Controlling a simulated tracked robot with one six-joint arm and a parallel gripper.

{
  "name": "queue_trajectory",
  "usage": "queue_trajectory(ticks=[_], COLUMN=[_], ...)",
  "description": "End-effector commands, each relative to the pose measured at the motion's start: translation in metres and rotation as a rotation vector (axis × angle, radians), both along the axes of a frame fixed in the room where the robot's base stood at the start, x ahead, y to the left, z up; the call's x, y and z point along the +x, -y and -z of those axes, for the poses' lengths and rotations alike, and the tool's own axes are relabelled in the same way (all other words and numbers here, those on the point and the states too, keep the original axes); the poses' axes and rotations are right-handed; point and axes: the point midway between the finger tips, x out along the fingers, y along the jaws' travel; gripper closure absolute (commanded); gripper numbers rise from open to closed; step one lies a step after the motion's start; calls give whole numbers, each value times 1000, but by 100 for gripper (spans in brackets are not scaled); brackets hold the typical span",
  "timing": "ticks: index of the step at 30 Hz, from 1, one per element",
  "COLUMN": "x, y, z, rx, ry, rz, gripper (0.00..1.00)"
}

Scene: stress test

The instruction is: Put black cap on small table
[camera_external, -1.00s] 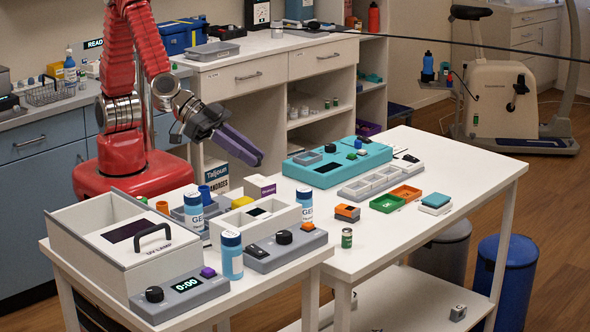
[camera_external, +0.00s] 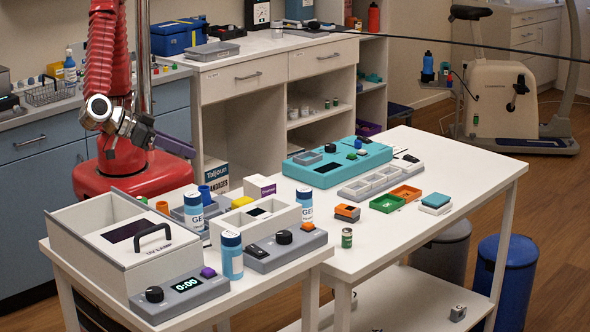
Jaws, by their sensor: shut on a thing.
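My gripper (camera_external: 188,150) has long purple-grey fingers and is held in the air behind the front left white table (camera_external: 262,283). Its fingers point right and slightly down, in front of the blue cabinets. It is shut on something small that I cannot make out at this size. I cannot clearly pick out a loose black cap in this view. Two white tables stand side by side, and I cannot tell whether the task's small table is one of them.
The right table (camera_external: 400,245) holds a teal case (camera_external: 330,172) and small trays. Its front right is clear.

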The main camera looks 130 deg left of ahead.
Motion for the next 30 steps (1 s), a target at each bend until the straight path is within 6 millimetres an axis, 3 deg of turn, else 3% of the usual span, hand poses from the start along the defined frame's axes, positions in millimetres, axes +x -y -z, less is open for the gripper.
queue_trajectory(ticks=[14, 24, 30], x=[-4, -4, -4], y=[0, 0, 0], z=[5, 49, 59], rx=[1, 1, -1], ry=[-1, -3, 0], rz=[-11, -10, -9], gripper=[100, 100, 100])
